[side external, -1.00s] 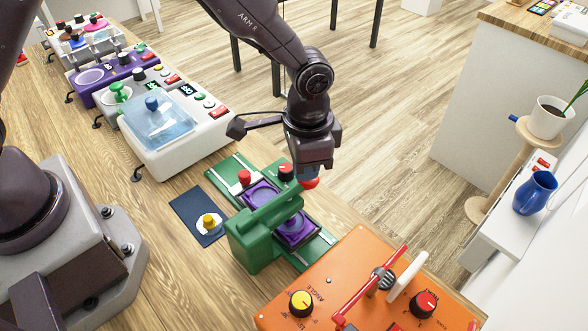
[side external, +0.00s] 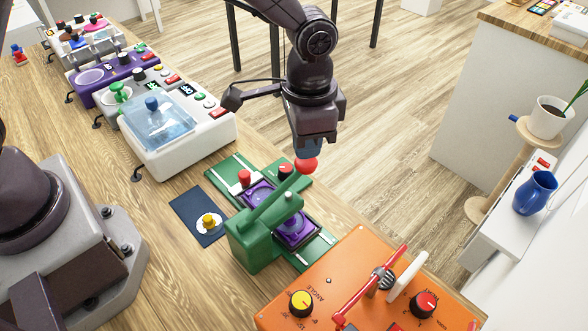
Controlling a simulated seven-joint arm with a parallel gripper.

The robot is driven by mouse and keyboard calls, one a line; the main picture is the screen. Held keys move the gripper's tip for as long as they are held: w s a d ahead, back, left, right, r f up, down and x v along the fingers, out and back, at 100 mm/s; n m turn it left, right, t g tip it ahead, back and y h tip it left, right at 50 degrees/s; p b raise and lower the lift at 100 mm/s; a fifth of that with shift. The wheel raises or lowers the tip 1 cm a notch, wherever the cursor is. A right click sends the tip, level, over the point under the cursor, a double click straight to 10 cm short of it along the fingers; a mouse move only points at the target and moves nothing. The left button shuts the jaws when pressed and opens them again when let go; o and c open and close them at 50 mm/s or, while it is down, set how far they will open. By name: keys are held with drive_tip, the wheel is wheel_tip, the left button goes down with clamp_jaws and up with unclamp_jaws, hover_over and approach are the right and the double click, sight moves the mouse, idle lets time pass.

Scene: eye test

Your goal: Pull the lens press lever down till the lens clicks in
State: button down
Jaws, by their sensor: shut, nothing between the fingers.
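The green lens press (side external: 252,243) stands on the wooden bench, on a green base with white rails. Its green lever (side external: 274,206) slopes up to the right and ends in a red ball knob (side external: 306,165). My gripper (side external: 308,153) is shut and empty, with its fingertips right at the top of the knob; I cannot tell whether they touch it. A purple carriage with round seats (side external: 296,232) lies under the press. The press head hides part of it, and I cannot make out a lens for certain.
A dark blue mat (side external: 199,213) with a yellow-knobbed piece (side external: 208,221) lies left of the press. An orange machine (side external: 335,290) with a red bar (side external: 368,285) stands close in front. A white machine with a clear blue lid (side external: 160,124) stands behind.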

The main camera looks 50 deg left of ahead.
drive_tip(key=shift+r, duration=2)
drive_tip(key=shift+s+a+f, duration=0.1)
drive_tip(key=shift+s+f, duration=0.1)
drive_tip(key=s+a+r+n+t, duration=0.5)
drive_tip(key=s+a+r, duration=0.9)
drive_tip(key=s+a, duration=0.3)
drive_tip(key=shift+s+a+r+n+t, duration=0.15)
drive_tip(key=shift+a+r+n+t, duration=0.15)
drive_tip(key=shift+n, duration=0.2)
drive_tip(key=c, duration=1.8)
unclamp_jaws()
